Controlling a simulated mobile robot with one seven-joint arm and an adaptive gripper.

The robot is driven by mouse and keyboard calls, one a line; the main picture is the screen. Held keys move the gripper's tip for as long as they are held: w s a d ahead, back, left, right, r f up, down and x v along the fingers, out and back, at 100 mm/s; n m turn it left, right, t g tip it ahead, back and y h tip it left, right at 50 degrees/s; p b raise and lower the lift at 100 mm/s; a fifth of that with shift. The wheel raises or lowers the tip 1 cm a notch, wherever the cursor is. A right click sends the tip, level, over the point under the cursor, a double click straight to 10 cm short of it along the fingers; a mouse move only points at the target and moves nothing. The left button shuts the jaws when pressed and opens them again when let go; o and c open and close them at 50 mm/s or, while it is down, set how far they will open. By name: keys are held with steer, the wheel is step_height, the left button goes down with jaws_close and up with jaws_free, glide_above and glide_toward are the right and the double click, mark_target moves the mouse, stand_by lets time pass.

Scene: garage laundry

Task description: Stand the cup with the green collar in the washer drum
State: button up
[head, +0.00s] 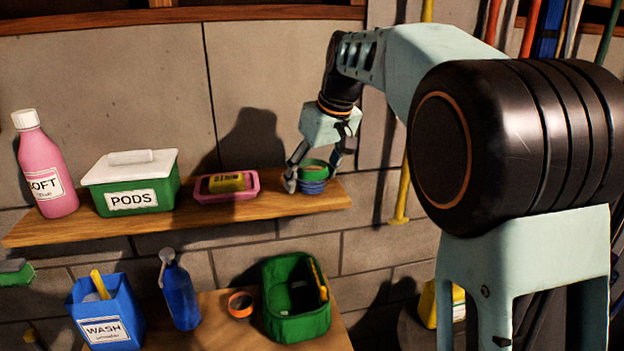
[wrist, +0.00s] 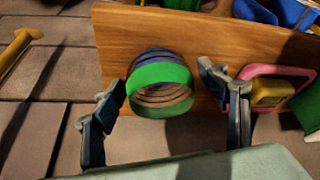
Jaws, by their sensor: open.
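The cup with the green collar (head: 313,172) stands at the right end of the wooden shelf. Its body is blue below the green band. In the wrist view the cup (wrist: 160,76) shows from above, with its ringed inside visible. My gripper (head: 318,178) reaches down over it from above. In the wrist view my gripper (wrist: 163,86) is open, with one finger on each side of the cup. Gaps show between the fingers and the cup, so it is not held. The washer drum is not visible in either view.
The upper shelf (head: 120,231) also holds a pink tray (head: 247,194) with a yellow block, a green PODS box (head: 134,193) and a pink bottle (head: 46,165). Below are a blue WASH box (head: 107,318), a blue bottle (head: 179,295) and a green caddy (head: 298,323).

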steer(key=shift+c, duration=0.4)
steer(key=c, duration=1.1)
steer(key=shift+o, duration=0.2)
steer(key=shift+r, duration=0.15)
